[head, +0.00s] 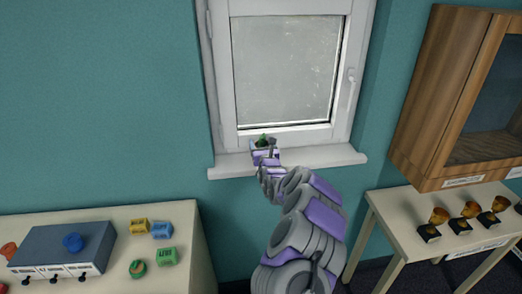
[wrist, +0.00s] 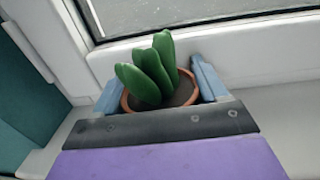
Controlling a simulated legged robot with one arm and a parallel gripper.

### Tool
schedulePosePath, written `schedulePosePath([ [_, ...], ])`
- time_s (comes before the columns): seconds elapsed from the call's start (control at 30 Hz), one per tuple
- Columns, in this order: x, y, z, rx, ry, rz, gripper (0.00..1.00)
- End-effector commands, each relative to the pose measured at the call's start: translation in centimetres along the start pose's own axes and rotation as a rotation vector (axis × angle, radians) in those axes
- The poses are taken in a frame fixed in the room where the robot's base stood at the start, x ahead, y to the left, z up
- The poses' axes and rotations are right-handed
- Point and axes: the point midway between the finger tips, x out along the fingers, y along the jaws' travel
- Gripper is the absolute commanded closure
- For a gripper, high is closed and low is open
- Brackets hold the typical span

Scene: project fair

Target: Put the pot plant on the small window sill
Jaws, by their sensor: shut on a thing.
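The pot plant (wrist: 153,72) has thick green leaves in a terracotta pot with dark soil. In the wrist view my gripper (wrist: 158,92) has its two blue-grey fingers on either side of the pot, shut on it. The small window sill (head: 325,156) is a white ledge under the window. In the head view the plant (head: 263,140) and my gripper (head: 264,148) are at the sill, left of its middle, close to the window frame. The sill also shows in the wrist view (wrist: 285,115). The pot's base is hidden, so I cannot tell whether it touches the sill.
The closed window (head: 285,70) stands right behind the sill. A wooden cabinet (head: 440,90) hangs at the right, above a table (head: 385,215) with several trophies. A table (head: 185,225) with a grey box (head: 65,250) and coloured blocks is at the left. The sill's right part is clear.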

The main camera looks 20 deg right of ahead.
Motion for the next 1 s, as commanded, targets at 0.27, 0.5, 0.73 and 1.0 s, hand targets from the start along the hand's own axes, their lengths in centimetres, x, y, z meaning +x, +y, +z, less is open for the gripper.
schedulePosePath([
  [0.27,-0.2,0.7,-1.5,-0.001,0.011,0.008,0.65],
  [0.5,-0.1,-0.3,-1.9,0.007,0.012,0.006,0.21],
  [0.73,-0.1,0.2,-1.8,0.003,0.012,0.007,0.02],
  [1.0,-0.2,0.6,-1.4,0.0,0.01,0.008,0.02],
])
